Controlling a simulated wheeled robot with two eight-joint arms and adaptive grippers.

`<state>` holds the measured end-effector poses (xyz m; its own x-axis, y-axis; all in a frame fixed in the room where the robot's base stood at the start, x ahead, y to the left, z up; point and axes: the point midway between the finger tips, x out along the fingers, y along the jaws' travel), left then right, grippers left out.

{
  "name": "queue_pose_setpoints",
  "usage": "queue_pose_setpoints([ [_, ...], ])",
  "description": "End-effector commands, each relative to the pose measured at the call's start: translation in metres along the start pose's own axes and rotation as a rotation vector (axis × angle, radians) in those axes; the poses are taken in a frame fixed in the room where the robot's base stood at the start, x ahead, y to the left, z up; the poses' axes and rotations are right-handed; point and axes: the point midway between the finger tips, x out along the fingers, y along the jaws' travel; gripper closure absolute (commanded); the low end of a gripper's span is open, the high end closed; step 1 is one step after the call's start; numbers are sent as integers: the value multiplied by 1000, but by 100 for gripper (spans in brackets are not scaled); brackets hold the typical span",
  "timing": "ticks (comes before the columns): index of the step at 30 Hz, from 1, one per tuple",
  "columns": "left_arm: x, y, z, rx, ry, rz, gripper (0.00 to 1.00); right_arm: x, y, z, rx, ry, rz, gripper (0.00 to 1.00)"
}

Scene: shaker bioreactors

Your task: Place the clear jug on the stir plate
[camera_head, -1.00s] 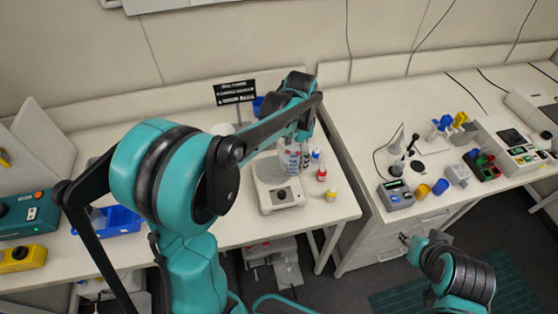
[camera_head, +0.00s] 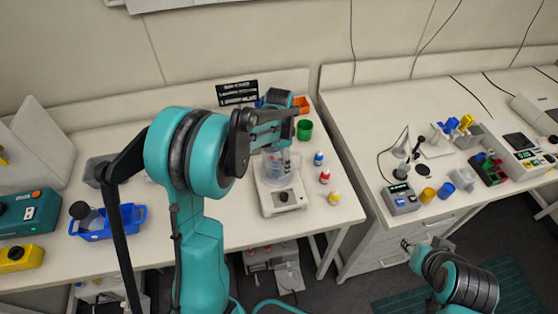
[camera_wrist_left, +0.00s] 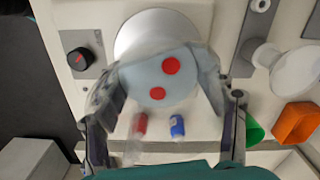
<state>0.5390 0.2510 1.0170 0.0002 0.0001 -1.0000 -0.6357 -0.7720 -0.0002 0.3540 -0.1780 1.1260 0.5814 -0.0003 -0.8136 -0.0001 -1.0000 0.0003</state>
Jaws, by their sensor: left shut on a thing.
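The clear jug (camera_head: 281,164) is in my left gripper (camera_head: 268,150), over the back part of the white stir plate (camera_head: 283,198) in the head view. In the left wrist view, the see-through jug (camera_wrist_left: 158,76) sits between the two dark fingers of my left gripper (camera_wrist_left: 165,112), with two red spots showing through it. The stir plate's round pale top (camera_wrist_left: 152,25) is partly covered by the jug. I cannot tell whether the jug touches the plate. My right gripper (camera_head: 407,244) is low at the right, too small to read.
Small bottles with blue (camera_head: 318,158), red (camera_head: 324,176) and yellow (camera_head: 333,198) caps stand just right of the stir plate. A green cup (camera_head: 305,130) and an orange box (camera_head: 302,104) are behind. A blue tray (camera_head: 110,224) is left. A gap separates the two benches.

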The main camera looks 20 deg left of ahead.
Motion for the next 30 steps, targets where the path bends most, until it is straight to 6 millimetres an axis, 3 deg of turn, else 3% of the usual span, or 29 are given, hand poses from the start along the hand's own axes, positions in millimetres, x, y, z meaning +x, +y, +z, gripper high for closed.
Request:
queue_pose_setpoints([
  [4, 3, 0, 0, 0, 0, 0, 88, 2, 0, 2, 0, 0, 0, 66],
  [5, 4, 0, 0, 0, 0, 0, 28, 3, 0, 2, 0, 0, 0, 66],
  [7, 3, 0, 0, 0, 0, 0, 9, 2, 0, 1, 0, 0, 0, 66],
  [20, -4, 0, 0, 0, 0, 0, 9, -2, 0, -1, 0, 0, 0, 66],
  [30, -73, 0, 0, 0, 0, 0, 9, -14, 0, -10, 0, 0, 0, 66],
])
